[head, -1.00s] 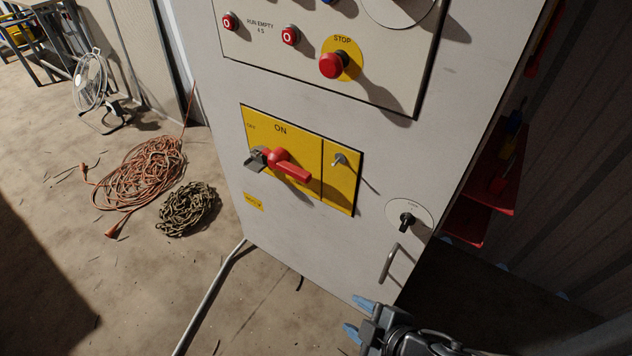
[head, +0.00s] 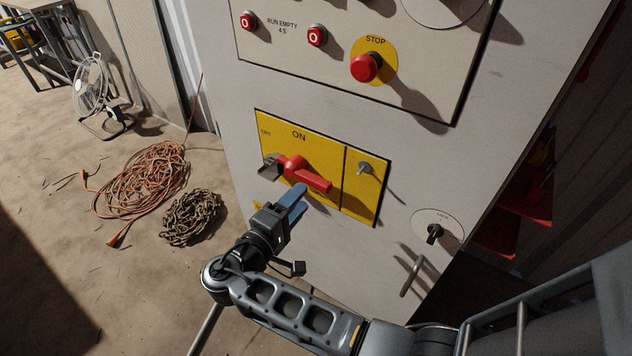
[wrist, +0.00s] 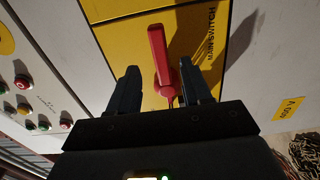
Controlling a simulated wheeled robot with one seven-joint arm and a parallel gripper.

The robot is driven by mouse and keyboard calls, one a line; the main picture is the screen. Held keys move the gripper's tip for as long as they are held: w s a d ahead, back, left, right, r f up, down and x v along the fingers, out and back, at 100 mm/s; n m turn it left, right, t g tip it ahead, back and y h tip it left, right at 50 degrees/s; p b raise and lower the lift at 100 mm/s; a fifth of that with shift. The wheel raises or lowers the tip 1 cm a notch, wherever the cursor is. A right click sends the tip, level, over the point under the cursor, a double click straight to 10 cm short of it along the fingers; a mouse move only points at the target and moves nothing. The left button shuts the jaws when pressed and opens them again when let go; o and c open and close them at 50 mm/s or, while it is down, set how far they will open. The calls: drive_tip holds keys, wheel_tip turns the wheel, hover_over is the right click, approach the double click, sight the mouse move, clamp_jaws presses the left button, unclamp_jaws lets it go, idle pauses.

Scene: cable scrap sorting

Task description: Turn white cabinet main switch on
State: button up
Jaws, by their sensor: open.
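The white cabinet (head: 240,80) carries a yellow main switch plate (head: 330,170) with the word ON at its top. The red switch handle (head: 313,180) slants down to the right from its pivot, with a grey tab at its left end. My gripper (head: 294,198) is open just below the handle, its blue fingers pointing up at the plate. In the wrist view, the red handle (wrist: 160,60) shows beyond and between the two dark fingers (wrist: 164,88). I cannot tell whether the fingers touch it.
A red STOP button (head: 365,67) sticks out above the plate. A small toggle (head: 364,169) is on the plate's right part. A black knob (head: 433,233) and a door handle (head: 411,275) are lower right. Orange cable (head: 150,180) and a chain (head: 190,217) lie on the floor left.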

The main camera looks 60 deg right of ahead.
sight(314, 185)
drive_tip(key=d, duration=0.7)
drive_tip(key=shift+w+d+p, duration=0.1)
drive_tip(key=shift+d+p, duration=0.15)
drive_tip(key=shift+p, duration=0.15)
drive_tip(key=shift+c, duration=0.3)
clamp_jaws()
